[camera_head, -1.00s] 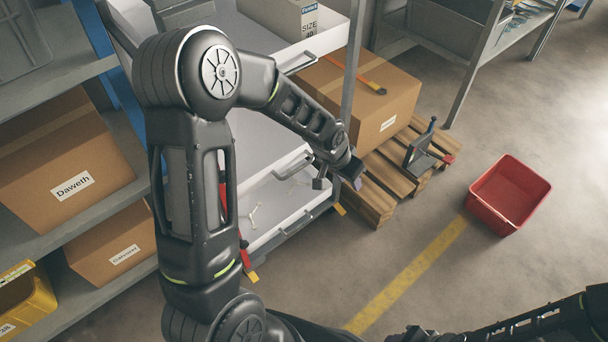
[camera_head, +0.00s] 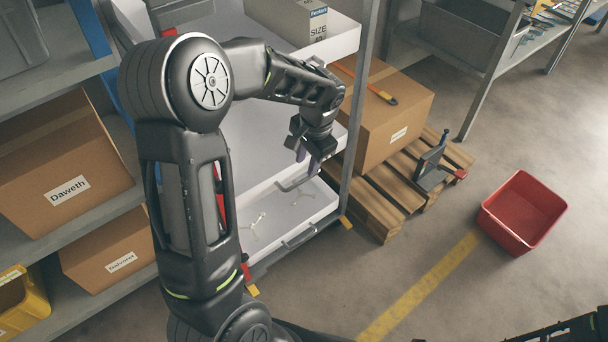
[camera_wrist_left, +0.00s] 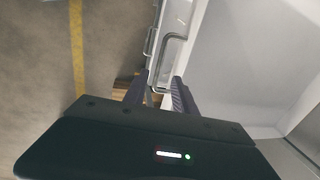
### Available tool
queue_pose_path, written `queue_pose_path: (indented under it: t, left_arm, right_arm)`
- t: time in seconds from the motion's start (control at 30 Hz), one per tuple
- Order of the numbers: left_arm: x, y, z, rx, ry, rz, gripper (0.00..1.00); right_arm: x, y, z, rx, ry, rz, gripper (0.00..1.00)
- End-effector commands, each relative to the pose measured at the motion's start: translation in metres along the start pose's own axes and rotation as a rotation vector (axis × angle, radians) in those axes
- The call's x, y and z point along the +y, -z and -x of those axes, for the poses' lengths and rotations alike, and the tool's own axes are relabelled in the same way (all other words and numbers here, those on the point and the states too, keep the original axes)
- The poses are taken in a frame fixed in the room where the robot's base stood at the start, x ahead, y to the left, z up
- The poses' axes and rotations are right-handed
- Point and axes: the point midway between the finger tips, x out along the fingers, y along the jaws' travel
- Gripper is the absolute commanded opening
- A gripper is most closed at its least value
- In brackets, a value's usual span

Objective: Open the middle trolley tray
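The trolley's middle tray (camera_head: 262,166) is a white drawer on the left, partly hidden behind my left arm. Its wire handle (camera_head: 295,184) is on its front edge; a bent handle also shows in the left wrist view (camera_wrist_left: 172,40). My left gripper (camera_head: 308,163) is just above that handle, fingers pointing down. In the left wrist view the fingers (camera_wrist_left: 159,80) are apart and empty, with the handle beyond the tips. I cannot tell whether they touch it. My right forearm enters at the lower right; its gripper does not show.
The top tray (camera_head: 338,42) holds a SIZE box (camera_head: 290,18). The bottom tray (camera_head: 310,200) holds a pale Y-shaped piece (camera_head: 257,222). A pallet (camera_head: 375,212) with a carton (camera_head: 385,125) stands right of the trolley. A red bin (camera_head: 522,212) is on otherwise open floor.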

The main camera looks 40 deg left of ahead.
Motion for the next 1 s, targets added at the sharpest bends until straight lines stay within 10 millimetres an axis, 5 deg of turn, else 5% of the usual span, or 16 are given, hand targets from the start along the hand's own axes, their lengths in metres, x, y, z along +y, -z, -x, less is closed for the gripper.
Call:
queue_pose_path:
  t: [0.4,0.77,1.0]
  left_arm:
    - [0.0,-0.001,-0.061,-0.003,-0.001,0.0,0.33]
    - [0.0,0.0,-0.067,-0.001,-0.001,0.0,0.33]
    - [0.0,0.0,-0.067,-0.001,-0.001,0.0,0.14]
  right_arm:
    - [0.006,0.0,-0.014,0.0,0.0,-0.002,0.36]
    - [0.006,0.0,-0.015,0.0,0.0,-0.002,0.36]
    - [0.006,0.0,-0.015,0.0,0.0,-0.002,0.36]
